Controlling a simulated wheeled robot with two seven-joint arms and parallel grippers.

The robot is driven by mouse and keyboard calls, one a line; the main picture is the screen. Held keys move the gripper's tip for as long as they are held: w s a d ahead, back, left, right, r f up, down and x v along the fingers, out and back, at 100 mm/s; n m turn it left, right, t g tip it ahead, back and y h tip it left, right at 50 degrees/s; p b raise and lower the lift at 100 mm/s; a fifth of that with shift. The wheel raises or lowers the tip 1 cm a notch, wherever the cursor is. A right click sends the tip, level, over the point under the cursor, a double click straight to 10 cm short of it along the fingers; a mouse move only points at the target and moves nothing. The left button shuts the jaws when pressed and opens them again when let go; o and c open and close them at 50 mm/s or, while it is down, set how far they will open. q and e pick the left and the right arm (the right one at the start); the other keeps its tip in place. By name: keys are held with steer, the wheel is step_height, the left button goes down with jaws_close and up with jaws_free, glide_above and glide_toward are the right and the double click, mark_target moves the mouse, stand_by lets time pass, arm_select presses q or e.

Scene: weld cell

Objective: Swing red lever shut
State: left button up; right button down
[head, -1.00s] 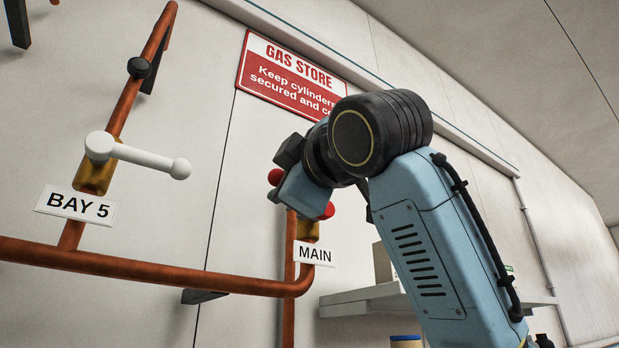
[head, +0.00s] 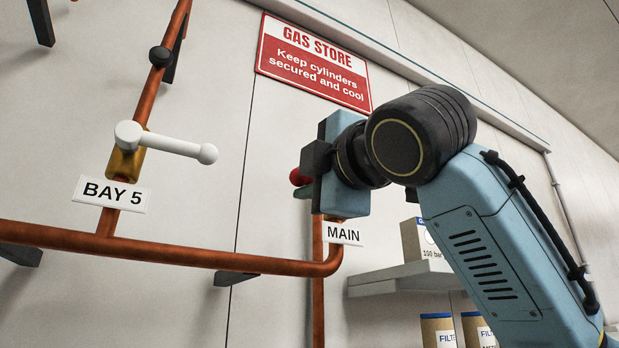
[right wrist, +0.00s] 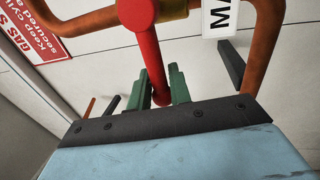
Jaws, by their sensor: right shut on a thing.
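The red lever (right wrist: 152,58) runs from its round hub at the top of the right wrist view down between my green fingers. My right gripper (right wrist: 162,90) is shut on the red lever near its free end. In the head view my right gripper (head: 306,184) is up at the MAIN valve, and its body hides most of the lever. Only a red rounded end (head: 298,178) shows at its left side. The MAIN label (head: 343,235) hangs just below the gripper. My left gripper is in neither view.
A copper pipe (head: 180,253) runs along the wall and bends up at MAIN. A shelf (head: 400,279) with a box (head: 425,241) is at the lower right. A gas store sign (head: 313,62) is above.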

steer(key=shift+a+f, duration=0.1)
steer(key=c, duration=1.4)
jaws_free()
steer(key=shift+s, duration=0.1)
steer(key=shift+c, duration=0.2)
steer(key=b+v, duration=0.4)
steer(key=v, duration=0.9)
steer(key=shift+s+b, duration=0.2)
steer(key=shift+b, duration=0.2)
